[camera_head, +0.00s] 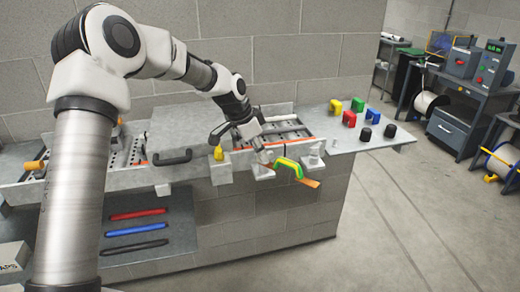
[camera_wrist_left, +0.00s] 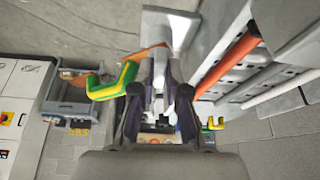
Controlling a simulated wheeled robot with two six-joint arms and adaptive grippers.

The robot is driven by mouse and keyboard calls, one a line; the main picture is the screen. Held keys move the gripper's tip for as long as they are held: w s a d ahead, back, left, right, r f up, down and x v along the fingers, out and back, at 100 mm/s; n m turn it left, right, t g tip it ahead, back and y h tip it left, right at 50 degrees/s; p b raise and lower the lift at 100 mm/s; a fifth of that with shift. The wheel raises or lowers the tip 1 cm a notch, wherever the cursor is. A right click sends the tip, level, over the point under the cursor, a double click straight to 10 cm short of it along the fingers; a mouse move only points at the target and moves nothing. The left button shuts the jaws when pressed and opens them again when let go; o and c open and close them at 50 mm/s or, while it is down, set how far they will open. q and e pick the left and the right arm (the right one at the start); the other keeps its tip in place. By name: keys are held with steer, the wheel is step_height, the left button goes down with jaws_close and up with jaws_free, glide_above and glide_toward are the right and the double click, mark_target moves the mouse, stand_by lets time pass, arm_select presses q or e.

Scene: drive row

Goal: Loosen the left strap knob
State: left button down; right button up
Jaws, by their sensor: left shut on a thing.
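My left gripper (camera_head: 260,160) reaches down to the front edge of the metal counter. In the left wrist view my left gripper (camera_wrist_left: 160,108) has its two dark fingers shut around a pale grey part, which I take for the left strap knob (camera_wrist_left: 159,76). The fingers hide much of it. In the head view the left strap knob (camera_head: 263,174) shows as a pale piece below the fingers. A similar pale knob (camera_head: 313,156) stands to the right. My right gripper is not in view.
The slotted metal bed (camera_head: 282,131) lies behind the knobs. A yellow piece (camera_head: 218,153) and a black handle (camera_head: 173,159) are to the left. Coloured blocks (camera_head: 349,119) and black knobs (camera_head: 365,134) stand on the right of the counter. The floor at right is open.

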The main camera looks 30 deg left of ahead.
arm_select(q)
steer(key=n, duration=0.2)
steer(key=y, duration=0.1)
steer(key=shift+s+d+f+n, duration=0.2)
steer(key=shift+s+n, duration=0.05)
steer(key=shift+n, duration=0.15)
steer(key=shift+d+f+n+t+y, duration=0.1)
steer(key=shift+n+t+y, duration=0.25)
steer(key=shift+n, duration=0.45)
steer(key=shift+d+f+n+y+b, duration=0.1)
steer(key=shift+n+y+b, duration=0.35)
steer(key=shift+n+b, duration=0.55)
steer(key=shift+d+n+y+b, duration=0.1)
steer(key=shift+n+y+b, duration=0.25)
steer(key=shift+n, duration=0.65)
steer(key=c, duration=1.2)
jaws_free()
steer(key=shift+r, duration=0.2)
steer(key=shift+r, duration=0.2)
